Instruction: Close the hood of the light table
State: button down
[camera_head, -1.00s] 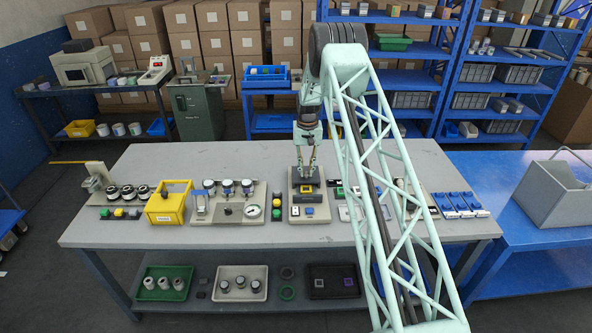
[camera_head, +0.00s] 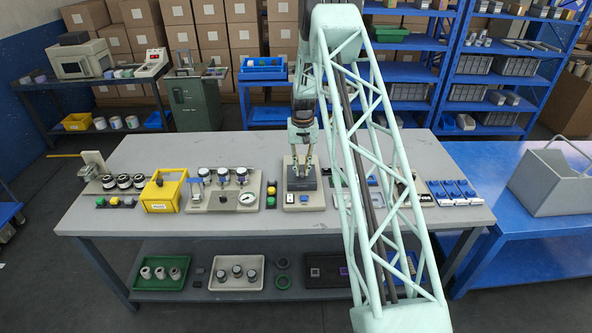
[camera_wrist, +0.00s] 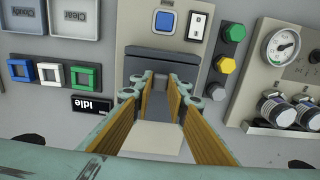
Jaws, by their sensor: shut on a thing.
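The light table (camera_head: 304,207) is a beige unit on the grey workbench, with a blue button at its front. Its dark hood (camera_head: 303,183) sits down over the unit's middle, right behind the button; no lit surface shows beneath. My gripper (camera_head: 302,167) reaches down onto the hood from above. In the wrist view, the hood (camera_wrist: 160,58) appears as a dark plate below the blue button. My gripper's fingers (camera_wrist: 159,84) are shut on a small grey handle on the hood. The fingers partly hide the handle and the hood's rear.
Square buttons and an "Idle" display (camera_wrist: 92,104) stand on the other. A yellow bin (camera_head: 163,195) is farther left. The bench behind is clear.

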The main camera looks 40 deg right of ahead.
jog(key=shift+s+a+f, duration=0.1)
jog(key=shift+s+a, duration=0.05)
jog(key=shift+s, duration=0.05)
jog(key=c, duration=2.6)
grip_release()
jog(key=shift+o, duration=0.3)
jog(key=shift+r, duration=0.25)
notch_tip(320, 180, up, 12)
jog(key=shift+f, duration=0.2)
jog(key=shift+r, duration=0.1)
